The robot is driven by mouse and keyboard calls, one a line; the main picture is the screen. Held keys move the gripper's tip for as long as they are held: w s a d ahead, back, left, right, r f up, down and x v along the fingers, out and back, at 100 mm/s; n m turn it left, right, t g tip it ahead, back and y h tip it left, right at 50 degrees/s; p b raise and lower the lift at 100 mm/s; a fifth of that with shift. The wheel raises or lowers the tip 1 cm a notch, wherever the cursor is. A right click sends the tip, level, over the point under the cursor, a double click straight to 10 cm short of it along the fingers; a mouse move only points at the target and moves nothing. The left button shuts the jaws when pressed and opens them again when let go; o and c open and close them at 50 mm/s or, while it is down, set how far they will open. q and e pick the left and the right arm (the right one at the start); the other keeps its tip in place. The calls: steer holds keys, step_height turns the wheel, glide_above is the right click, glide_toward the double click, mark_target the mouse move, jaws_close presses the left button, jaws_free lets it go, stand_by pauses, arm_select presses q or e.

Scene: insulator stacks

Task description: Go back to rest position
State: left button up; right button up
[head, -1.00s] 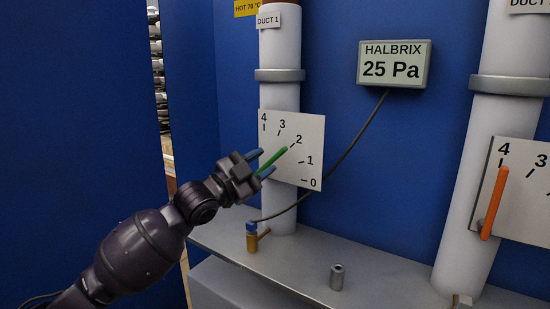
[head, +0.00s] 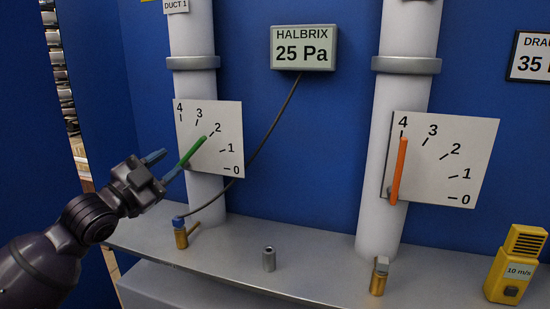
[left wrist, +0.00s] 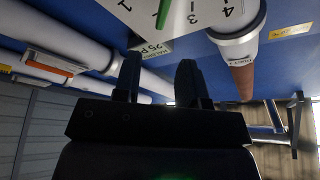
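My left gripper (head: 168,166) is open and empty, just left of the dial plate (head: 228,157) on the left duct. Its two fingers also show apart in the left wrist view (left wrist: 160,85), with nothing between them. The green lever (head: 193,152) on that dial points at about 2. Its tip also shows at the top of the left wrist view (left wrist: 163,14). The right duct's orange lever (head: 399,170) points at 4. My right gripper is not in view.
A grey shelf (head: 220,262) runs under the ducts. On it stand a brass fitting with a blue cap (head: 181,234), a small metal cylinder (head: 269,259), another brass fitting (head: 379,278) and a yellow meter (head: 514,265). A cable hangs from the 25 Pa display (head: 304,47).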

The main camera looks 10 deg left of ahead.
arm_select(q)
steer(key=s+f+n+g+y, duration=0.1)
steer(key=f+n+y, duration=0.1)
steer(key=f, duration=0.7)
steer(key=s+f+n+g+y, duration=0.1)
steer(key=s+f+n+y, duration=0.1)
steer(key=f, duration=0.7)
steer(key=s+d+f+n+g+y, duration=0.1)
steer(key=f+n, duration=0.2)
steer(key=f, duration=0.6)
steer(key=shift+s+f+n+y, duration=0.1)
steer(key=shift+s+n+y, duration=0.3)
steer(key=s+d+f+n+g+y, duration=0.1)
steer(key=s+d+f+n+g, duration=0.1)
steer(key=s+f, duration=0.7)
steer(key=s+d+f+n+g+y, duration=0.1)
steer(key=s+d+f+n+g, duration=0.1)
steer(key=s+f, duration=0.8)
steer(key=shift+s+d+f+n+g, duration=0.3)
steer(key=shift+d+f+n+g, duration=0.25)
steer(key=shift+d, duration=0.65)
